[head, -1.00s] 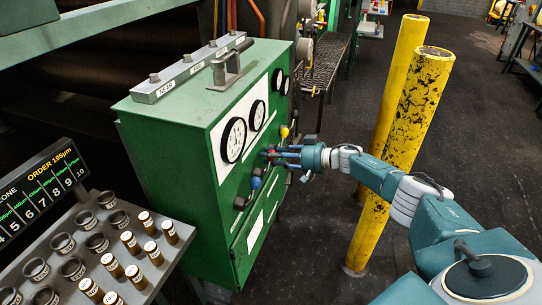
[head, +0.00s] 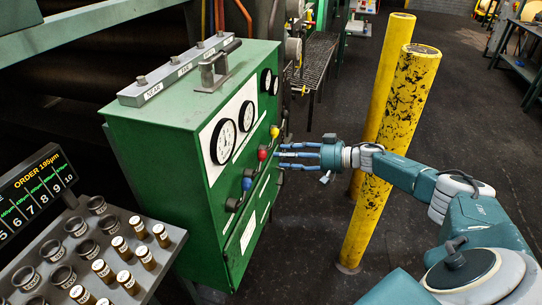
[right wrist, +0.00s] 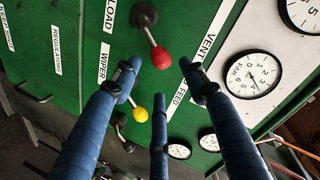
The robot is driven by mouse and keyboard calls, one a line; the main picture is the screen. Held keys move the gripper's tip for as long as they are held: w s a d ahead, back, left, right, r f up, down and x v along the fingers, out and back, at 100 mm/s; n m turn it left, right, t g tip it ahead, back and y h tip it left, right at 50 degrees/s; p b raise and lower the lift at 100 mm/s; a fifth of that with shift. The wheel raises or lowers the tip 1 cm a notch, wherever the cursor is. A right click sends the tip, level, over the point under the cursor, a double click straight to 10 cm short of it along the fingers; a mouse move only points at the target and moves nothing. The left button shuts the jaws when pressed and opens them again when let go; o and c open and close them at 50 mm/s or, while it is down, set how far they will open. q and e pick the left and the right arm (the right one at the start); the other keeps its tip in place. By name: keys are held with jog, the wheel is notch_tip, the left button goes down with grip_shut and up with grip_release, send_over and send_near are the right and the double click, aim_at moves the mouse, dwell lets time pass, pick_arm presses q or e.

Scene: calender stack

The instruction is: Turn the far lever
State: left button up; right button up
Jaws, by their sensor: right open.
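The green cabinet (head: 175,150) has a row of levers on its right face. A blue knob (head: 246,184) is nearest, then a red knob (head: 262,154), then a yellow knob (head: 274,131) farther back. In the right wrist view the red knob (right wrist: 162,58) and yellow knob (right wrist: 140,114) hang from short rods, with a dark knob beyond the yellow one. My right gripper (head: 281,155) is open and empty, its fingers pointing at the panel beside the red knob. In the right wrist view one finger (right wrist: 125,75) partly covers the yellow lever's rod. My left gripper is out of view.
Round gauges (head: 223,141) sit above the levers. Yellow posts (head: 385,160) stand close beside my right arm. A rack of labelled cylinders (head: 110,262) and a display (head: 38,190) are at lower left. Dark floor is open beyond the posts.

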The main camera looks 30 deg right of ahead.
jog(key=shift+v, duration=1.5)
jog(key=s+a+f+h+b, duration=0.1)
jog(key=a+f+h, duration=0.1)
jog(key=f, duration=0.9)
jog(key=s+a+f+h, duration=0.1)
jog(key=f+h, duration=0.2)
jog(key=f, duration=0.7)
jog(key=s+a+f+g+h, duration=0.1)
jog(key=s+a+f+h, duration=0.1)
jog(key=s+f, duration=0.65)
jog(key=s+a+f+g+h, duration=0.1)
jog(key=s+a+f+g, duration=0.3)
jog(key=f, duration=0.8)
jog(key=s+a+f+n+g, duration=0.1)
jog(key=s+a+f, duration=0.4)
jog(key=s, duration=0.8)
jog(key=s+a+f+n+g+b, duration=0.1)
jog(key=s+a+f+g, duration=0.2)
jog(key=s, duration=0.9)
jog(key=s+a+f+n+g+b, duration=0.1)
jog(key=s+a+f+g, duration=0.1)
jog(key=s+a+f, duration=0.5)
jog(key=s+f, duration=0.2)
jog(key=s, duration=0.4)
jog(key=shift+s+a+f+n+h, duration=0.25)
jog(key=shift+s+a+n+h, duration=0.05)
jog(key=shift+h, duration=0.1)
